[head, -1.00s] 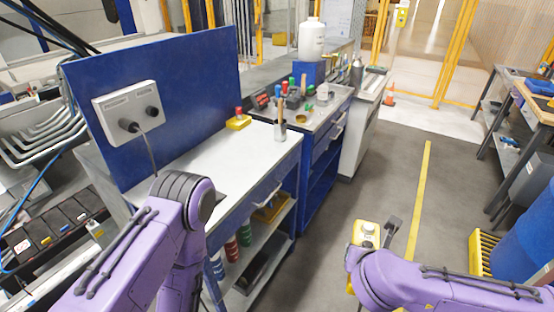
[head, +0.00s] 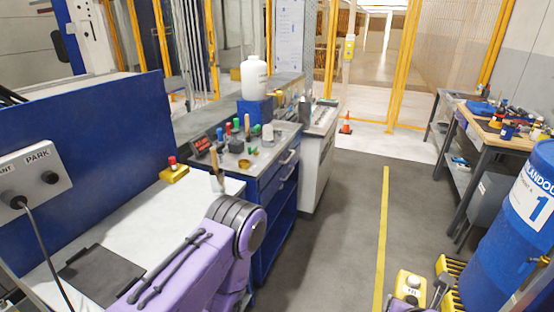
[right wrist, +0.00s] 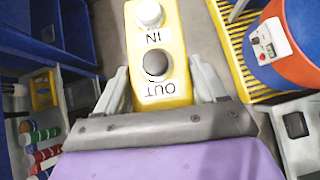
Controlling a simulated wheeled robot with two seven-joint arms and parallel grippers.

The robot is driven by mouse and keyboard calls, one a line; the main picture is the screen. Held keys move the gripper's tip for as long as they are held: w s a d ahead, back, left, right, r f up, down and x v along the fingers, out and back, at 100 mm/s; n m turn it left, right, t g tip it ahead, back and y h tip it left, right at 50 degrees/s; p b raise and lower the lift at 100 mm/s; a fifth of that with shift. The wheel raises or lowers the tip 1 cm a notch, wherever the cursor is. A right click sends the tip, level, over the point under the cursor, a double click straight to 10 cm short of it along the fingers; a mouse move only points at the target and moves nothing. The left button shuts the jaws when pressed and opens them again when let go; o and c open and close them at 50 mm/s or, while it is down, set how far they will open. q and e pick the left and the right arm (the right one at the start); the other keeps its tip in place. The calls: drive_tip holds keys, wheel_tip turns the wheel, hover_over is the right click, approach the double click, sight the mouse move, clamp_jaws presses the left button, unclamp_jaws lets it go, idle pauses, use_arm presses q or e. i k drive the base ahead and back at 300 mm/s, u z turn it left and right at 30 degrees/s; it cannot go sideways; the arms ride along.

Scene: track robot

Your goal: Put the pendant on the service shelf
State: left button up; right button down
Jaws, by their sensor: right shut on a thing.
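The pendant is a yellow box with a white button marked IN and a dark button marked OUT, seen close in the right wrist view (right wrist: 160,90). My right gripper (right wrist: 162,84) is shut on it, one finger on each side. In the head view the pendant (head: 410,284) is low at the right, above the grey floor.
A white table (head: 140,215) with a blue back panel (head: 90,140) stands at left, joined by a blue cabinet (head: 262,245) with bottles and tools on top. A blue barrel (head: 515,230) and yellow grating (head: 450,270) stand at right. The floor between is clear.

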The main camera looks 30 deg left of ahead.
sight(171, 238)
drive_tip(key=u, duration=0.05)
drive_tip(key=i, duration=0.4)
drive_tip(key=u, duration=2.5)
